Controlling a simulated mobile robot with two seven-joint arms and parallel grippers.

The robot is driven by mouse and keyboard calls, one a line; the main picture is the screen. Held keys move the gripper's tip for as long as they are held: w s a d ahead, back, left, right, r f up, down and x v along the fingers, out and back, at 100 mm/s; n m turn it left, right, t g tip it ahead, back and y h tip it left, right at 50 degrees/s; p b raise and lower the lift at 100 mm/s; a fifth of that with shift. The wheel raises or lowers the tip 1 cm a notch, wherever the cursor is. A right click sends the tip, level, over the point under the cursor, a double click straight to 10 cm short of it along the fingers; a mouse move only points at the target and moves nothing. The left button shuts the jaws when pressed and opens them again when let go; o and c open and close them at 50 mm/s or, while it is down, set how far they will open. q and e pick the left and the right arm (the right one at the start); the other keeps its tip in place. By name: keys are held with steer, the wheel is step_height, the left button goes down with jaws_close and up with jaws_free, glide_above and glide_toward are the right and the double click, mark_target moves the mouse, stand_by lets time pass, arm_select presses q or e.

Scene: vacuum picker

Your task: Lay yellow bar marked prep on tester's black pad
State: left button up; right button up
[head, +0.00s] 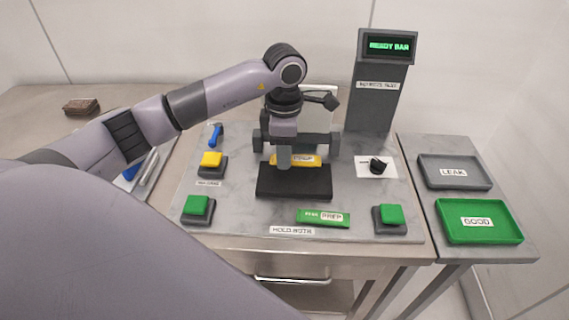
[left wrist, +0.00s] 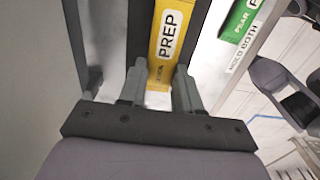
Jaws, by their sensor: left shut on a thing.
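The yellow bar (head: 309,158) marked PREP is between the fingers of my left gripper (head: 284,166), which is shut on it. In the left wrist view, the bar (left wrist: 166,42) runs lengthwise away from the fingertips (left wrist: 158,76), with its PREP label up. The tester's black pad (head: 295,188) lies under and in front of the gripper in the head view. Dark strips of the pad (left wrist: 200,35) show beside the bar in the wrist view. I cannot tell whether the bar touches the pad. My right gripper is not in view.
A green bar (head: 308,216) marked PREP lies in front of the pad. Green buttons (head: 197,206) (head: 391,214) stand at both front corners, with a yellow button (head: 211,159) behind the left one. A black knob (head: 377,166), display (head: 389,46), grey tray (head: 477,184) and green tray (head: 500,234) are right.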

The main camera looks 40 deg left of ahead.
mark_target(284, 176)
arm_select(q)
steer(key=shift+f, duration=2.1)
steer(key=shift+f, duration=0.2)
steer(key=o, duration=1)
steer(key=shift+r, duration=0.1)
step_height(284, 176, up, 12)
steer(key=shift+r+b, duration=0.15)
steer(key=shift+b, duration=0.3)
steer(key=shift+s, duration=0.1)
